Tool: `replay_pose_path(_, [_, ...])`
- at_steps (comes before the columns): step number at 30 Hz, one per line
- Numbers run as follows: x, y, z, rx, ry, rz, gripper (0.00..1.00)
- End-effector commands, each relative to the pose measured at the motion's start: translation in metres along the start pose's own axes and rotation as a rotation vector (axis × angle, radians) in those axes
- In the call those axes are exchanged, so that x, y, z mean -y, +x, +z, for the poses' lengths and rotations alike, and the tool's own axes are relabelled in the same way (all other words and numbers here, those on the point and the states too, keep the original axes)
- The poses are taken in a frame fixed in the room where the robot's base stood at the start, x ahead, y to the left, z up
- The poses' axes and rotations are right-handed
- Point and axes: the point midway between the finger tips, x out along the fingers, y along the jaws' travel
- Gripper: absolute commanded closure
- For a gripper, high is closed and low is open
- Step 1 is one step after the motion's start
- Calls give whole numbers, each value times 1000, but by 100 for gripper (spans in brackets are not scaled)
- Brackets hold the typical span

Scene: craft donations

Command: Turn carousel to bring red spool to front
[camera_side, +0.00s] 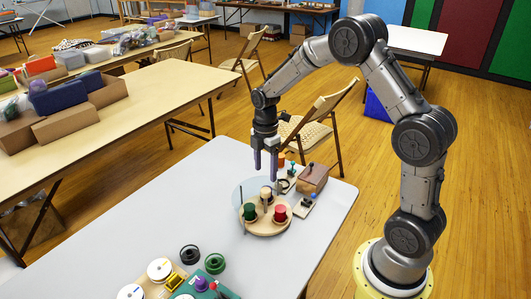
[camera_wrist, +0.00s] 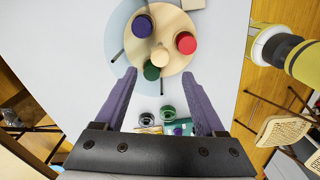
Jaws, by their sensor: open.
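The carousel is a round light-wood disc (camera_side: 262,229) on the grey table, with a cream knob (camera_side: 266,192) near its middle. The red spool (camera_side: 280,213) stands upright on its right side in the side view, and the green spool (camera_side: 249,211) on its left. The wrist view shows the disc (camera_wrist: 172,18) with the red spool (camera_wrist: 185,43), green spool (camera_wrist: 151,72), cream knob (camera_wrist: 159,56) and a purple-blue spool (camera_wrist: 142,26), which I cannot make out in the side view. My gripper (camera_side: 265,172) is open and empty above the carousel, fingers pointing down, apart from everything.
A pale blue see-through panel (camera_side: 242,192) with thin dark posts stands close to the disc's edge. A brown box (camera_side: 314,178) and small items lie behind right. The table's left part is clear.

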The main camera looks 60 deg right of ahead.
Motion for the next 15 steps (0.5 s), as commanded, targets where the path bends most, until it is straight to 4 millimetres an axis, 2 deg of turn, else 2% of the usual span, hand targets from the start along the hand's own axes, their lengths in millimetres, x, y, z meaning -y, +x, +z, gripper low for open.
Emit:
replay_pose_path(1, [-1, -12, 0, 0, 0, 6, 28])
replay_pose_path(6, [-1, -41, 0, 0, 0, 4, 28])
replay_pose_path(10, [-1, -54, 0, 0, 0, 2, 28])
replay_pose_path(15, [0, -60, 0, 0, 0, 0, 28])
